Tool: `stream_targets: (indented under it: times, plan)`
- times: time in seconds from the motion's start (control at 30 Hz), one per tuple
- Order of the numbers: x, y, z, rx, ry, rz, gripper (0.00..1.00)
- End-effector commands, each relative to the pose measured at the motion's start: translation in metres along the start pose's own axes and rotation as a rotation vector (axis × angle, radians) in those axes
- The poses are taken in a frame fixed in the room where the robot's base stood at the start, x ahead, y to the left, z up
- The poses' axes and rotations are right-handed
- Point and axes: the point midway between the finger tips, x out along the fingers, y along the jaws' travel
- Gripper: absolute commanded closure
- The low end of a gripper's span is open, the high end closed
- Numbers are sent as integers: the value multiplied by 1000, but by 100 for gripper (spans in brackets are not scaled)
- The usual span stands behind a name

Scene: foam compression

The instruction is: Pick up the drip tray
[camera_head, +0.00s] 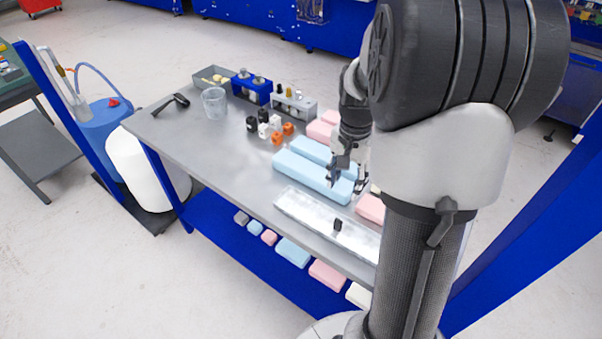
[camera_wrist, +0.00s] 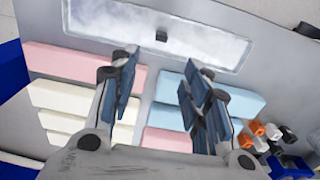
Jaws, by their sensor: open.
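The drip tray appears to be the long, shallow, pale metal tray (camera_head: 300,209) along the near edge of the table, with a small black knob (camera_head: 337,225) at its middle. In the wrist view the tray (camera_wrist: 110,22) lies across the top, its knob (camera_wrist: 162,36) between and beyond my fingertips. My gripper (camera_head: 346,183) is over the foam blocks, on the far side of the tray. Its two fingers are apart and empty in the wrist view (camera_wrist: 159,65). My arm hides the right end of the tray in the head view.
Blue foam blocks (camera_head: 312,175) lie beside the tray, with pink (camera_wrist: 90,66) and cream blocks (camera_wrist: 75,98) alongside. Small orange pieces (camera_head: 278,139), a clear beaker (camera_head: 215,103) and a grey bin (camera_head: 212,78) stand farther back. The table's left front is clear.

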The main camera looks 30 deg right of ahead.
Motion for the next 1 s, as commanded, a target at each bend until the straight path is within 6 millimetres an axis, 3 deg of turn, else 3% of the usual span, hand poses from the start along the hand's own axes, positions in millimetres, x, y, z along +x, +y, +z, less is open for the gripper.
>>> stream_targets:
  times: [0.17,0.53,1.0]
  plan:
    - [26,3,-4,22,-11,7,57]
    - [105,2,-3,18,-10,6,57]
    - [145,-2,-2,16,-8,5,57]
